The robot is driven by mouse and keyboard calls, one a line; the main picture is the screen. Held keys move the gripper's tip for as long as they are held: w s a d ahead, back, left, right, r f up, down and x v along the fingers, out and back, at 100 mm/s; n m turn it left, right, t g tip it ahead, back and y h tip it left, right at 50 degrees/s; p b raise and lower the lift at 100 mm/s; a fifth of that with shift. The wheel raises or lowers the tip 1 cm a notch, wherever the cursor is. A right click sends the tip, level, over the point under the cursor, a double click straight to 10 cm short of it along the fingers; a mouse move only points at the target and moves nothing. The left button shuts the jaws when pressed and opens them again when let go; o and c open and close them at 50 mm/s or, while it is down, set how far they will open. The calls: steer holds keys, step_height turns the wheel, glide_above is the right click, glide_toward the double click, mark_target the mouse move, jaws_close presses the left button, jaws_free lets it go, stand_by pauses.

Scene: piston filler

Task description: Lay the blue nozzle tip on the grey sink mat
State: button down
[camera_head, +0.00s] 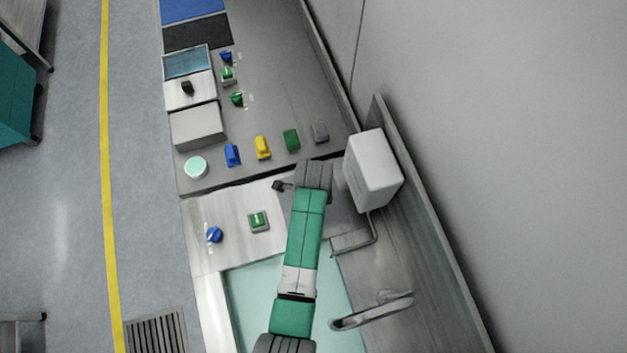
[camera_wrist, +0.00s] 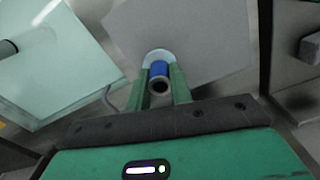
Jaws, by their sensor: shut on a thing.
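The blue nozzle tip (camera_wrist: 160,70) is between the two green fingers of my gripper (camera_wrist: 161,88) in the wrist view. My gripper is shut on it. A dark round opening in the tip faces the camera, and a pale round rim shows behind it. The grey sink mat (camera_wrist: 207,35) lies behind the tip in this view; I cannot tell whether the tip touches it. In the head view, the mat (camera_head: 345,217) shows beside my arm, partly covered by it. The fingers and the held tip are hidden there.
A white box (camera_head: 373,170) stands right of my wrist. The sink basin (camera_head: 252,300) and a faucet (camera_head: 372,310) are toward the front. A blue knob-like part (camera_head: 214,234) and a green one (camera_head: 258,221) sit left of my arm. Several coloured blocks (camera_head: 263,147) stand behind.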

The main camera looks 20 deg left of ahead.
steer(key=shift+w+a, duration=0.15)
steer(key=shift+w, duration=0.2)
steer(key=shift+w+f, duration=0.2)
steer(key=shift+f, duration=0.15)
steer(key=shift+a+f, duration=0.1)
steer(key=shift+f, duration=1.4)
steer(key=shift+f+b, duration=0.1)
steer(key=shift+b, duration=0.2)
steer(key=c, duration=1.3)
jaws_free()
steer(key=shift+o, duration=0.2)
step_height(320, 180, up, 12)
steer(key=p, duration=0.1)
steer(key=shift+p, duration=0.4)
